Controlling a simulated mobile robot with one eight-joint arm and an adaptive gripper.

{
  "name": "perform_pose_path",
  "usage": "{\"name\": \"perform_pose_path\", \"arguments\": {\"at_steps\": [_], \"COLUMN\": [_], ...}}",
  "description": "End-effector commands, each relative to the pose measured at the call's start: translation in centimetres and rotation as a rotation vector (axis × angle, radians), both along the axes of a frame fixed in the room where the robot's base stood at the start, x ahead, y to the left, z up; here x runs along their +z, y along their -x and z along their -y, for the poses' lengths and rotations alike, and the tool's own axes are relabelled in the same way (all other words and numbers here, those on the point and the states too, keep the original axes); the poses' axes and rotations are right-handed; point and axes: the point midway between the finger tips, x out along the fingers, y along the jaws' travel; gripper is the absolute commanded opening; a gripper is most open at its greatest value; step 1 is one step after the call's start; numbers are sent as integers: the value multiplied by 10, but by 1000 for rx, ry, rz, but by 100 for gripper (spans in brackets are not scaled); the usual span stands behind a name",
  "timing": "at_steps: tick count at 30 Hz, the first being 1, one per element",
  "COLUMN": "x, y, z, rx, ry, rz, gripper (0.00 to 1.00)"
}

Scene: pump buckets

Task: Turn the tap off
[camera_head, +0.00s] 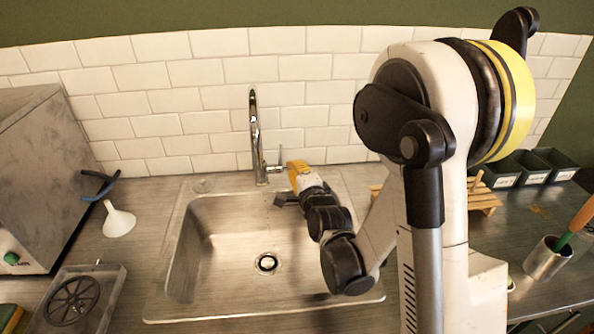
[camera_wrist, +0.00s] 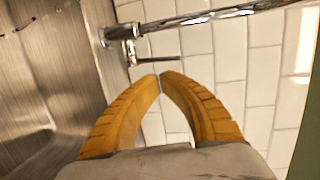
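The chrome tap (camera_head: 256,135) stands upright at the back edge of the sink. Its side handle (camera_head: 273,166) sticks out to the right of its base. In the wrist view the tap's body (camera_wrist: 205,20) runs across the top, and the handle has a thin lever (camera_wrist: 167,60). My gripper (camera_head: 291,166) is just right of the handle in the head view. In the wrist view its yellow fingers curve together and their tips (camera_wrist: 160,76) meet, with nothing seen between them. The tips are close to the lever; whether they touch cannot be told. I see no water stream.
The steel sink (camera_head: 225,240) lies below my arm, with a drain in its floor. A white funnel (camera_head: 118,220) and grey machine (camera_head: 40,175) are on the left. White tiles (camera_head: 185,75) rise behind the tap. Dark bins (camera_head: 530,166) and a metal cup (camera_head: 546,260) are right.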

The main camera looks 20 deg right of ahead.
Motion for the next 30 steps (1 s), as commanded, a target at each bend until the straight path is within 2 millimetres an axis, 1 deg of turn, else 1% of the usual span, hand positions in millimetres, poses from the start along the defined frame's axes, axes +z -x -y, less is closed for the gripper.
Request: {"name": "perform_pose_path", "arguments": {"at_steps": [1, 4, 6, 9, 12, 17, 26, 30], "x": [-1, -8, -6, -4, -2, 0, 1, 7], "y": [-11, -31, -42, -56, -65, -70, -70, -75], "z": [0, 0, 0, 0, 0, 0, 0, 1], "rx": [1, 1, 1, 1, 1, 0, 0, 1], "ry": [0, 1, 2, 1, 1, 1, 1, -9], "rz": [0, 0, 0, -1, -1, -1, -3, -56], "gripper": [0, 0, 0, 0, 0, 0, 0, 0]}}
